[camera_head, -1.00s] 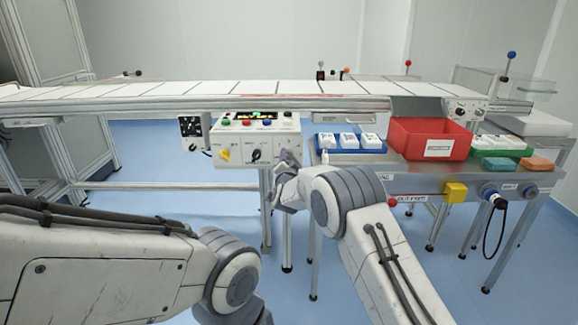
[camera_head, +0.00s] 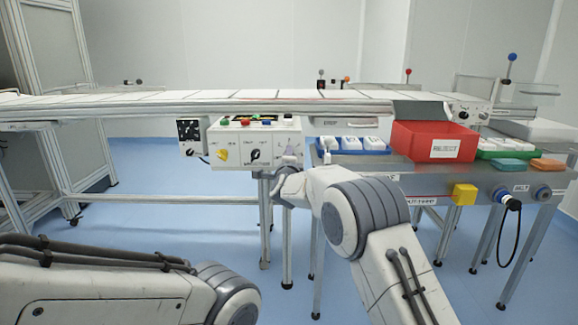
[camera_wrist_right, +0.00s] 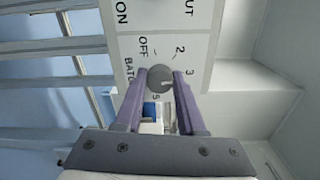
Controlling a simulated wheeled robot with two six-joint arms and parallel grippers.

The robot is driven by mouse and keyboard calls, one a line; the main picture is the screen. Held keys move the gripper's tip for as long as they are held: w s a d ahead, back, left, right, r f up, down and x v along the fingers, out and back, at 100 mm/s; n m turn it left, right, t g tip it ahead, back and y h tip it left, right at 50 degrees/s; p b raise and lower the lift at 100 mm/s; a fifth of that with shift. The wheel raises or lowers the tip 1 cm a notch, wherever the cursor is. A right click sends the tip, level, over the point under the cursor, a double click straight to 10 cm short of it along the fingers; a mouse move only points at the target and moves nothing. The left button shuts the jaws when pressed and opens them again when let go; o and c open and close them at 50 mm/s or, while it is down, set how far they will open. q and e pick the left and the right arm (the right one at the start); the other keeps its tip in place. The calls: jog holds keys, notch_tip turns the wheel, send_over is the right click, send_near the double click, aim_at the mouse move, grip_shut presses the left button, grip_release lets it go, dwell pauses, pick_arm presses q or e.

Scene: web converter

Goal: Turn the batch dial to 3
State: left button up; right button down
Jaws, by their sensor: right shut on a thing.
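The batch dial (camera_wrist_right: 160,77) is a small round grey knob on the white control panel (camera_head: 229,152). Labels OFF, 2, 3 and 5 surround it in the right wrist view, with BATCH lettering beside it. A light mark shows on the knob, but I cannot tell which number it points at. My right gripper (camera_wrist_right: 160,82) is shut on the dial, one purple-grey finger on each side. In the head view my right gripper (camera_head: 289,161) is at the panel's right end and hides the dial. My left gripper is out of view; only its arm shows at lower left.

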jog(key=shift+d+m+b, duration=0.1)
jog(key=shift+m+b, duration=0.55)
jog(key=shift+m, duration=0.15)
jog(key=c, duration=0.5)
grip_release()
jog(key=shift+s, duration=0.15)
jog(key=s+p, duration=0.1)
jog(key=s, duration=0.9)
jog(key=shift+s, duration=0.1)
